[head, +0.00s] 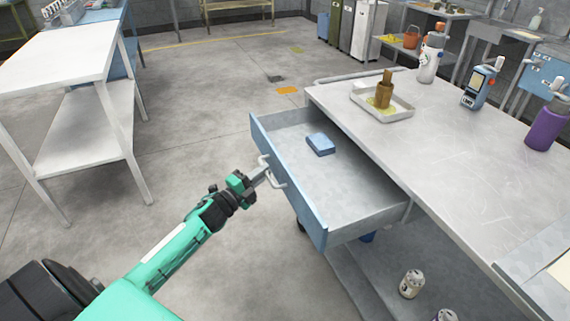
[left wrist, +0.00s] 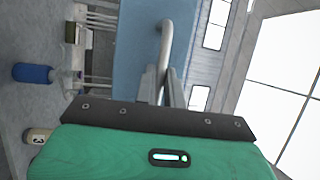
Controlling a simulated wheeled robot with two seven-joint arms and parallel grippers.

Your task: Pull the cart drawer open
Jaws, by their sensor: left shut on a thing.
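The cart drawer (head: 350,185) is pulled well out from under the cart top, and its inside shows. A blue block (head: 320,144) lies on the drawer floor near its far side. The drawer's blue front (head: 290,190) carries a pale bar handle (head: 270,172). My left gripper (head: 262,174) is at the handle and shut on it. In the left wrist view the fingers (left wrist: 162,85) close around the curved handle bar (left wrist: 167,45), with the blue drawer front (left wrist: 135,50) behind. My right gripper is not in view.
The cart top (head: 460,150) bears a tray (head: 400,108) with a brown brush-like item, a white bottle (head: 428,62), a blue handheld device (head: 478,88) and a purple bottle (head: 547,125). Cans (head: 411,284) stand on the lower shelf. A white table (head: 60,60) stands at left. The floor between is clear.

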